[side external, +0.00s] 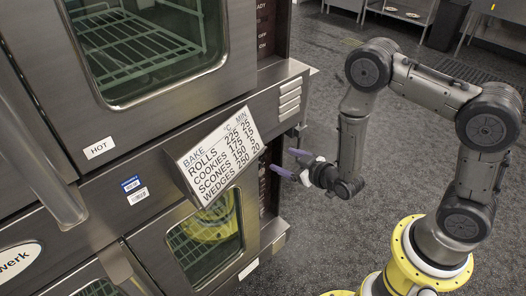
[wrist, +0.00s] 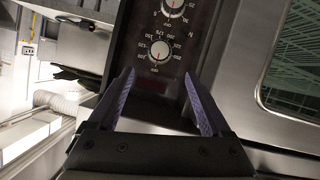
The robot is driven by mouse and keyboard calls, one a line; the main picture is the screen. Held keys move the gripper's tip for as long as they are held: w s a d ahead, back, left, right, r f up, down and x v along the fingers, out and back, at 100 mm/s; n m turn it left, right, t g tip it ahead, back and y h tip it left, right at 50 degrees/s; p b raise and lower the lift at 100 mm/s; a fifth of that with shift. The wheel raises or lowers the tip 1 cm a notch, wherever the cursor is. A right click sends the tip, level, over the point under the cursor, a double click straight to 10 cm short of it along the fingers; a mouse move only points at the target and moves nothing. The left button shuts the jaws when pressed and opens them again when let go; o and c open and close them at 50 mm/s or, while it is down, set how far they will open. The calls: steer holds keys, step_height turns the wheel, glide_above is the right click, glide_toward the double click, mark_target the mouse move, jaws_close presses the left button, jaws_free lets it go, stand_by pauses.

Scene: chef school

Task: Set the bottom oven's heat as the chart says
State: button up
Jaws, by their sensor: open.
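The chart (side external: 218,152) is a tilted white card on the oven front in the side view. It lists rolls 225, cookies 175, scones 150 and wedges 250 in °C, with minutes beside them. The bottom oven (side external: 150,245) has a glass door, with a yellow shape in its window that may be a reflection. In the wrist view a silver heat knob (wrist: 160,50) sits on a dark panel inside a ring of numbers; its exact setting is too small to read. My gripper (side external: 286,162) is open and empty, its purple fingers (wrist: 158,74) pointing at the panel below this knob, apart from it.
A second knob (wrist: 172,6) is cut off at the top of the wrist view. The upper oven (side external: 150,45) has a door labelled HOT and a handle (side external: 45,175) that sticks out. The grey floor (side external: 310,240) beside the ovens is clear.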

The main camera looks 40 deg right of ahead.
steer(key=a+x, duration=0.1)
steer(key=x, duration=1)
steer(key=shift+w+d+f, duration=0.15)
steer(key=shift+w+d, duration=0.25)
steer(key=shift+d, duration=0.1)
steer(key=shift+c, duration=0.3)
jaws_close()
steer(key=shift+m, duration=0.3)
steer(key=m+t+y, duration=0.1)
steer(key=m+y, duration=0.1)
steer(key=m, duration=0.4)
steer(key=m+t+y, duration=0.2)
steer(key=m+y, duration=0.1)
steer(key=m, duration=0.4)
steer(key=f+m+t+y, duration=0.1)
steer(key=m+t+y, duration=0.1)
steer(key=m, duration=0.5)
steer(key=shift+d+y, duration=0.4)
steer(key=shift+y, duration=0.1)
